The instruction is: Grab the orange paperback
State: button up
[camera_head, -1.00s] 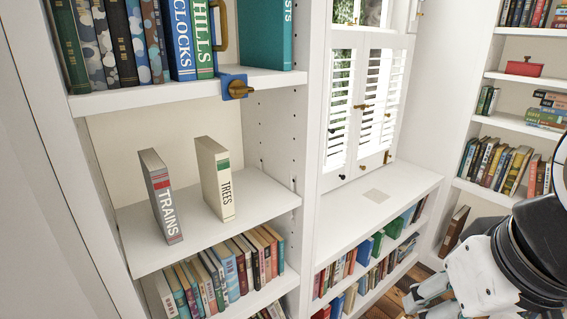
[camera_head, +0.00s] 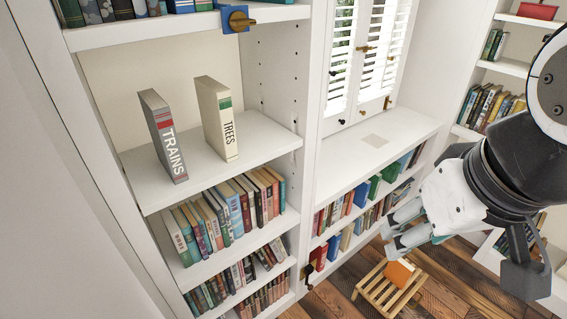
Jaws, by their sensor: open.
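An orange paperback (camera_head: 399,272) rests on a small slatted wooden stool or rack (camera_head: 374,290) on the floor, at the lower right of the head view. Its upper part is partly hidden behind my gripper. My gripper (camera_head: 390,232) is open and empty, its fingers pointing left. In the picture it is just above the orange book, but its true distance from the book is hard to tell.
A white bookcase (camera_head: 210,150) on the left holds a grey TRAINS book (camera_head: 163,137), a cream TREES book (camera_head: 217,118) and rows of books. A white window ledge (camera_head: 375,140) stands above low shelves. Wooden floor (camera_head: 440,275) lies around the stool.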

aim_at(399, 272)
jog(key=k+l+u, duration=0.1)
jog(key=k, duration=0.25)
jog(key=i+j+z, duration=0.3)
jog(key=i+z, duration=0.15)
jog(key=i, duration=0.2)
jog(key=i+j+z, duration=0.45)
jog(key=i+j, duration=0.1)
jog(key=i, duration=0.05)
